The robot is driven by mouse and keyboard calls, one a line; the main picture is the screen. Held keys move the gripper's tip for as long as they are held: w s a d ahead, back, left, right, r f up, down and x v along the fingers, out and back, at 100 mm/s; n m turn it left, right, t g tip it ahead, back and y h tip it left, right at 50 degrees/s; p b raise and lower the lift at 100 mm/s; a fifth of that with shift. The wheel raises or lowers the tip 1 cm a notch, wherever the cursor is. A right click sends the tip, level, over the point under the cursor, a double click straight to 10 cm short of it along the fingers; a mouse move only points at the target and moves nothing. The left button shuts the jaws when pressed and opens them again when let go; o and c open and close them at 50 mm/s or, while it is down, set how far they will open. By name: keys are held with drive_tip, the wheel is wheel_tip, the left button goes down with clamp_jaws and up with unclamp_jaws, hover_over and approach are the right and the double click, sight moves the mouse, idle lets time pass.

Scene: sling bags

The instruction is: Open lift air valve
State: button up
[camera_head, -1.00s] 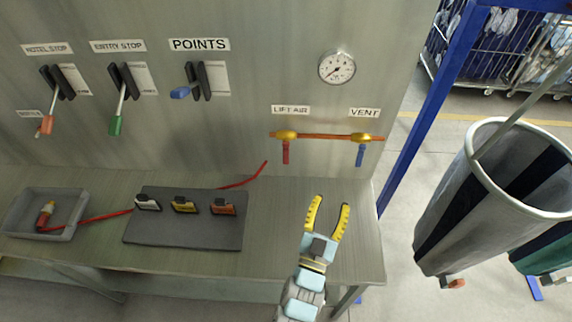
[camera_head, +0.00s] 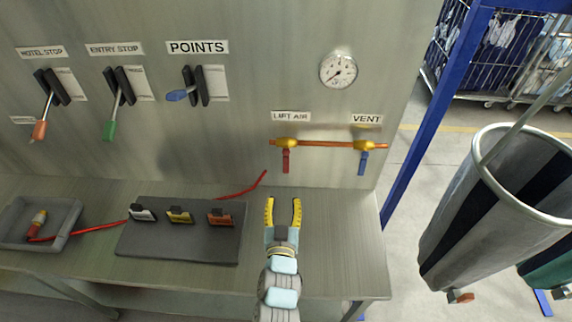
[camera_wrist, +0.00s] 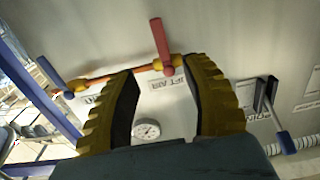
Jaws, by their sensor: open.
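The lift air valve's red handle (camera_head: 286,161) hangs straight down from a brass body on an orange pipe, below the LIFT AIR label (camera_head: 291,116). In the wrist view the red handle (camera_wrist: 160,38) shows beyond and between the yellow fingers. The blue-handled VENT valve (camera_head: 363,162) is at the pipe's right end, its handle also down. My gripper (camera_head: 283,205) is open and empty, in front of the panel and below the red handle in the head view. It appears apart from the handle.
A round gauge (camera_head: 338,70) is above the pipe. A dark mat (camera_head: 180,240) with several small tagged blocks and a grey tray (camera_head: 62,220) lie on the bench (camera_head: 330,255). Levers (camera_head: 190,90) stand left on the panel. A hanging bag (camera_head: 490,210) is at right.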

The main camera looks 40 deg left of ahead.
sight(286, 167)
drive_tip(key=p+x, duration=0.1)
drive_tip(key=x, duration=1)
drive_tip(key=shift+w+a+r, duration=0.15)
drive_tip(key=shift+a, duration=0.1)
drive_tip(key=shift+x, duration=1)
clamp_jaws()
